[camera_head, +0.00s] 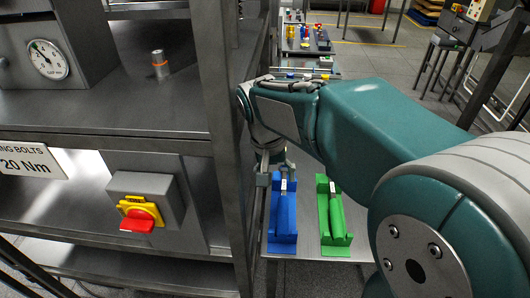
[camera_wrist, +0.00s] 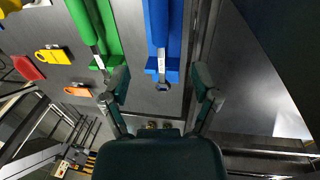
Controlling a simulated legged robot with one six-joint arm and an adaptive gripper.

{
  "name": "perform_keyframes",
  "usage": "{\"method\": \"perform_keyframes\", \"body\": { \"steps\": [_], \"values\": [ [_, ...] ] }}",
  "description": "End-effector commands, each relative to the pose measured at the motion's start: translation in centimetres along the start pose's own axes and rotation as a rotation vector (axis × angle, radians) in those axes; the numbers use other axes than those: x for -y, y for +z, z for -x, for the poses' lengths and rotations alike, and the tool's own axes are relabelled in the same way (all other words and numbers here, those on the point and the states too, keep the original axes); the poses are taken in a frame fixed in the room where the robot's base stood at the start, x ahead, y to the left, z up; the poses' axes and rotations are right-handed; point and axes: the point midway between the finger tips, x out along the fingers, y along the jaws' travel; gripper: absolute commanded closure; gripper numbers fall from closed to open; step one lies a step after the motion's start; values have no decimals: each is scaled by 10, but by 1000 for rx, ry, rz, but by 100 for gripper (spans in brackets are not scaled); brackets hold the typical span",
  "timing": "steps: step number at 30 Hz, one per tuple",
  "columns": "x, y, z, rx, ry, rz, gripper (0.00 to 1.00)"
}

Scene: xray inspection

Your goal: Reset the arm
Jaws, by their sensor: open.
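My gripper (camera_head: 276,178) is at the end of my teal arm, over the back end of the blue holder (camera_head: 284,238). In the wrist view my gripper (camera_wrist: 162,88) has its two fingers spread wide, with nothing held between them. The blue holder (camera_wrist: 156,25) lies ahead, and the metal tip of the tool in it (camera_wrist: 162,68) shows between the fingers. How far the fingers are from that tip I cannot tell. My arm stretches from the lower right of the head view to above the bench.
A green holder (camera_head: 341,244) with a tool stands right of the blue one on the grey table (camera_head: 308,250). A metal shelf post (camera_head: 228,150) rises close left of my gripper. Yellow (camera_wrist: 52,56), red (camera_wrist: 27,68) and orange (camera_wrist: 78,91) tags lie beyond the green holder.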

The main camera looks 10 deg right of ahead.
Motion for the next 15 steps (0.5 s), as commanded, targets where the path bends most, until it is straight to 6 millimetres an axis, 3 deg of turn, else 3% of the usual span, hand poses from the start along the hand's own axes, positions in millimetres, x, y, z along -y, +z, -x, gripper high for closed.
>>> {"method": "perform_keyframes", "body": {
  "steps": [8, 15],
  "values": [
    [-7, 9, 6, -27, -25, 15, 22],
    [-32, 48, 24, -159, -121, 94, 22]
  ]
}}
